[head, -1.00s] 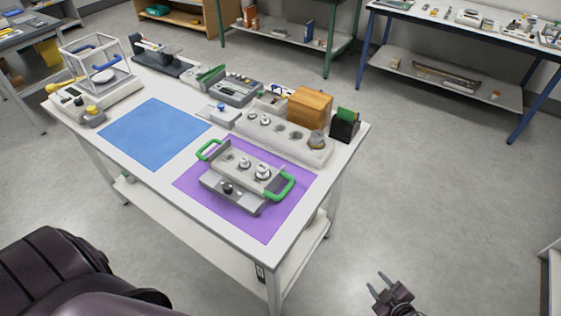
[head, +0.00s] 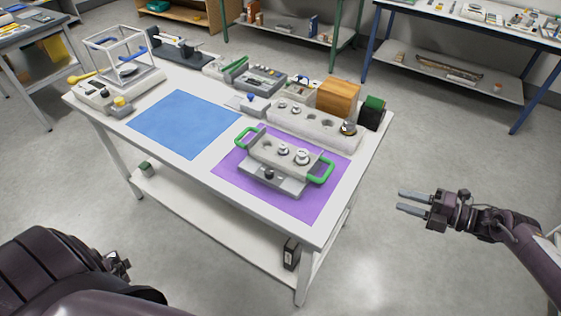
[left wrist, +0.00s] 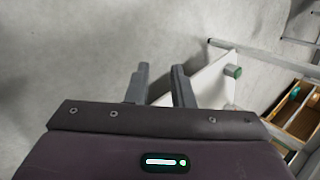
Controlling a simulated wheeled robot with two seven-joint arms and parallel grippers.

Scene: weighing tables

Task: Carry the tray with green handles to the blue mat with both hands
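The grey tray (head: 264,148) with green handles holds several metal weights. Its left handle (head: 243,138) and right handle (head: 323,171) are clear of both grippers. It is over the purple mat (head: 307,205), with a grey block with a dark knob (head: 271,176) at its front side. The blue mat (head: 183,124) lies bare to its left. My right gripper (head: 400,201) is open and empty, beyond the table's right edge. My left gripper (left wrist: 160,70) is open and empty in the left wrist view, above the floor; the head view shows only a little of it.
A balance in a clear frame (head: 122,60) stands at the table's far left. A long block with weights (head: 327,131), a wooden box (head: 338,96) and a dark green-topped box (head: 372,112) line the back edge. Floor is free around the table's front and right.

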